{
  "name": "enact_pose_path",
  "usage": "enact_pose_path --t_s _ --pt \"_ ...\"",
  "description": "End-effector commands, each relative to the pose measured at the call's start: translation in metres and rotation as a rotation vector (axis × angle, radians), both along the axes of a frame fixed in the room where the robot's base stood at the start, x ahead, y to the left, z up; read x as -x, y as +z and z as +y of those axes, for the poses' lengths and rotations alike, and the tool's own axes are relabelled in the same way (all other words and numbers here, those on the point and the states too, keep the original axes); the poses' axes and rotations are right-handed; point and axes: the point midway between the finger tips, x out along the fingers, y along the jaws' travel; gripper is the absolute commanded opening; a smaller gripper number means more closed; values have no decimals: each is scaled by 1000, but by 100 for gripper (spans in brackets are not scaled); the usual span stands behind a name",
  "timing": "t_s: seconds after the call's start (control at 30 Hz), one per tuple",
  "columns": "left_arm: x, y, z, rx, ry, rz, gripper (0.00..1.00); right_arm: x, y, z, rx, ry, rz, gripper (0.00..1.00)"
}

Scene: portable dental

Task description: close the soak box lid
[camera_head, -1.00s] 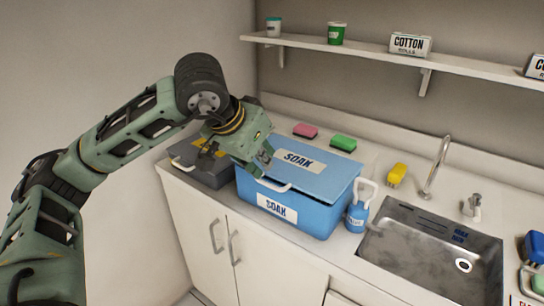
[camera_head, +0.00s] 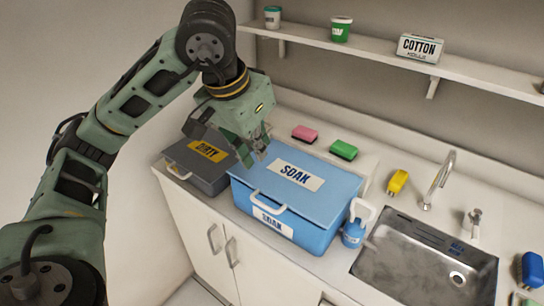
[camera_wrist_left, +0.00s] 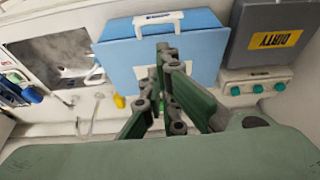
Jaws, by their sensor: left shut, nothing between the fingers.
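The blue soak box (camera_head: 275,208) stands on the counter left of the sink. Its lid (camera_head: 312,180), with a white SOAK label, lies flat over the box top and looks level with the rim. The box front carries a white handle and a second SOAK label. My left gripper (camera_head: 256,150) is shut and empty, above the lid's back left corner; I cannot tell whether it touches the lid. In the left wrist view the shut fingers (camera_wrist_left: 168,60) show in front of the blue box (camera_wrist_left: 120,55). My right gripper is not in view.
A grey DIRTY box (camera_head: 200,175) stands just left of the soak box. A shelf (camera_head: 400,62) runs above.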

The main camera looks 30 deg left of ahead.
Motion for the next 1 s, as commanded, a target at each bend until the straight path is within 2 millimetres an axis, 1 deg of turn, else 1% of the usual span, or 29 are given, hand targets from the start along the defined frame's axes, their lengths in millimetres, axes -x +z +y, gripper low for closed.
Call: enact_pose_path --t_s 0.03,0.1,0.17,0.27,0.3,0.4,0.5,0.57,0.63,0.8,0.83,0.9,1.0 --pt "0 2 -1 -1 -1 9 0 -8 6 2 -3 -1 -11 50" --pt "0 -4 -1 -2 0 14 0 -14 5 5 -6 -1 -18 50" --pt "-2 -11 -1 -2 0 16 0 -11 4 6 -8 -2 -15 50" --pt "-6 -26 -2 -2 0 18 0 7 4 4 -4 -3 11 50" --pt "-9 -33 -2 -2 0 18 0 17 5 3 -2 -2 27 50" --pt "-16 -54 -3 -2 0 20 0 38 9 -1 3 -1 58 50" --pt "-22 -74 -3 -3 -1 19 0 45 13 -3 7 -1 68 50" --pt "-27 -86 -4 -1 1 19 0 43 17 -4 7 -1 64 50" --pt "-31 -99 -4 -3 -1 17 0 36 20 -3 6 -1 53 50" --pt "-34 -120 -4 -2 0 13 0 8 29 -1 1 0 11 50" --pt "-34 -123 -4 -1 0 13 0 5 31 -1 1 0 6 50" --pt "-35 -129 -4 -2 0 12 0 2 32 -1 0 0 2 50" --pt "-35 -133 -4 -2 -1 11 0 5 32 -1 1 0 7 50"
